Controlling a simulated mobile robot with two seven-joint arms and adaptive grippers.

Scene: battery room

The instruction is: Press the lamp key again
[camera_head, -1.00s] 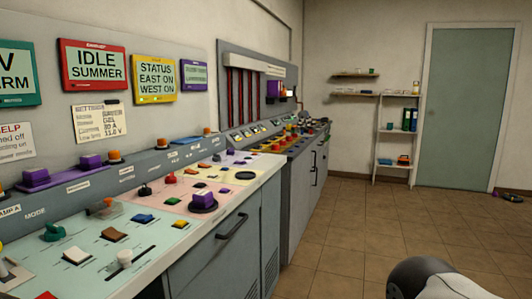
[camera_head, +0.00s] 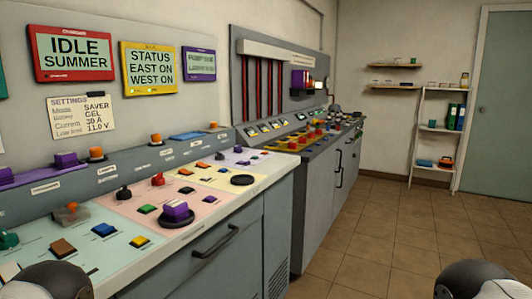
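A console (camera_head: 165,262) with pastel panels runs along the left wall. Its keys include a brown one (camera_head: 63,247), a blue one (camera_head: 104,229), a yellow one (camera_head: 139,241), a green one (camera_head: 147,209) and an orange one (camera_head: 203,165). A purple block (camera_head: 176,210) sits on a black round base on the pink panel. The labels are too small to read, so I cannot tell which key is the lamp key. Rounded dark parts of my arms show at the bottom left and bottom right. Neither gripper is in view.
A red display (camera_head: 73,53) reads IDLE SUMMER; a yellow one (camera_head: 149,68) reads STATUS EAST ON WEST ON. A second console (camera_head: 318,147) stands beyond. Shelves (camera_head: 435,130) and a door (camera_head: 500,120) are at the back. The tiled floor (camera_head: 390,240) at right is clear.

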